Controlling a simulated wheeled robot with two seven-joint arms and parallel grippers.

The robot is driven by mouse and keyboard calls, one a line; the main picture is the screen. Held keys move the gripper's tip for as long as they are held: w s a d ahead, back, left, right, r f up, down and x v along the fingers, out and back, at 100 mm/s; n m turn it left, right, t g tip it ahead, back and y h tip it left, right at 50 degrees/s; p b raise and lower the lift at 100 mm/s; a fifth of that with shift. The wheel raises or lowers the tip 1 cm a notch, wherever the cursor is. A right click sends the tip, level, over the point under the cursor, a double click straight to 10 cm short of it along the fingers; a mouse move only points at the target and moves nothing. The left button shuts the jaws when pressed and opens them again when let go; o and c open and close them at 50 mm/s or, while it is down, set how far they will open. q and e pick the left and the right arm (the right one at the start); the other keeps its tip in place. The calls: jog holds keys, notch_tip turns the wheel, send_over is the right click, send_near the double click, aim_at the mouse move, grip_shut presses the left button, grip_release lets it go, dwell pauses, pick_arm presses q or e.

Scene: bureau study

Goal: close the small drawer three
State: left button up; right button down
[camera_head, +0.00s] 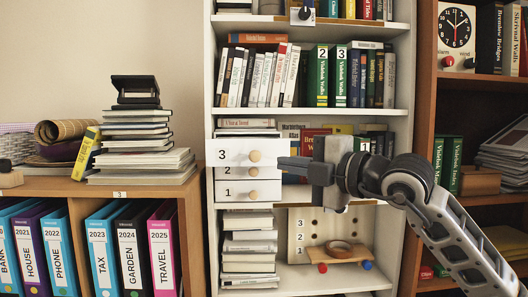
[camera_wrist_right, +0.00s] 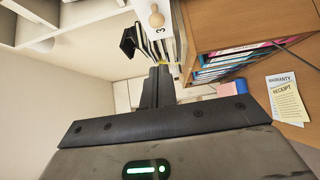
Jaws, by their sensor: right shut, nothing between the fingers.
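Small drawer three (camera_head: 228,153) is white, marked 3, with a round wooden knob (camera_head: 254,156). It is the top drawer of a small stack in the white bookcase. Its front looks larger than those below and covers part of drawer two, so it stands out. My right gripper (camera_head: 281,166) comes in from the right, its shut, empty fingers pointing left beside the drawer's right edge. I cannot tell whether they touch it. In the right wrist view the shut fingers (camera_wrist_right: 158,73) show below the knob (camera_wrist_right: 156,18) and the 3 label. My left gripper is not in view.
Drawer two (camera_head: 236,173) and drawer one (camera_head: 236,191) sit below and look closed. Books fill the shelves above. A low cabinet (camera_head: 190,190) with binders stands left.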

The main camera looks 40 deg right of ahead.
aim_at(251, 156)
pick_arm(q)
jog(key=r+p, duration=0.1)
jog(key=p, duration=0.1)
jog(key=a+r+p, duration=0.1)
jog(key=p, duration=0.2)
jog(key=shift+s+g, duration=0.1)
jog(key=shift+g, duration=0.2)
pick_arm(e)
jog(key=w, duration=0.9)
jog(key=shift+w+d, duration=0.25)
jog(key=shift+d, duration=0.05)
jog(key=shift+d, duration=0.1)
